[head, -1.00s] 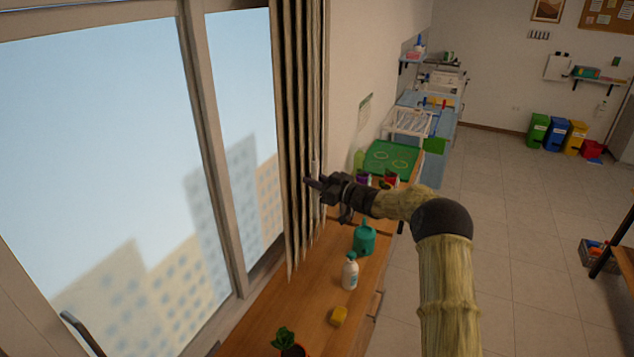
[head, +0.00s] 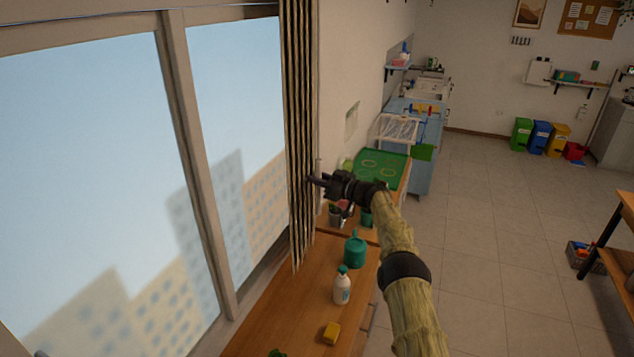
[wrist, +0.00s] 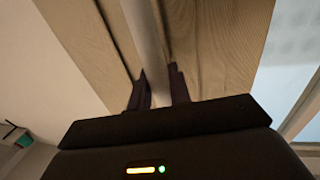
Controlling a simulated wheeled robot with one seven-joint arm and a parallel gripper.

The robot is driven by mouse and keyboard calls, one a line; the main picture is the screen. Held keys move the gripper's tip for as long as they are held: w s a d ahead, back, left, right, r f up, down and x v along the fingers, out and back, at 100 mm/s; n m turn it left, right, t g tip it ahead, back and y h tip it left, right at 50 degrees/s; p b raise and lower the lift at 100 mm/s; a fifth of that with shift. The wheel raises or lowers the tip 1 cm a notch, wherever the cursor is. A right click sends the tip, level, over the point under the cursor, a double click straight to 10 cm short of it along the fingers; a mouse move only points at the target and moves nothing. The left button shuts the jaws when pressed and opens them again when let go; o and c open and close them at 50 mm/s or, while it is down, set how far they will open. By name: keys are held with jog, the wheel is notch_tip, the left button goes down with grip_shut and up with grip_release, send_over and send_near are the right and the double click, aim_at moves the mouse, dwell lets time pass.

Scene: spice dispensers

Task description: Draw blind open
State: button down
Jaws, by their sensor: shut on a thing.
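The blind (head: 299,120) hangs as a bunched stack of vertical beige slats at the right end of the window. Most of the window glass (head: 90,160) is uncovered. My gripper (head: 312,180) is at the right edge of the stack, with its fingers pointing left. In the wrist view my gripper (wrist: 158,90) is shut on a pale wand (wrist: 146,35) that runs up between its fingers, with the slats (wrist: 215,45) right behind. The wand's lower end is hidden by the gripper body.
A wooden counter (head: 285,310) runs below the window. It holds a yellow sponge (head: 331,333), a white bottle (head: 342,288), a teal watering can (head: 355,250) and a green tray (head: 378,165). Open tiled floor (head: 490,230) lies to the right.

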jog(key=shift+w+f, duration=0.1)
dwell(0.4)
jog(key=c, duration=1.3)
grip_release()
jog(key=shift+c, duration=0.2)
jog(key=shift+d, duration=0.1)
jog(key=b+v, duration=0.9)
jog(key=v, duration=0.8)
jog(key=shift+s+d, duration=0.15)
jog(key=shift+s, duration=0.1)
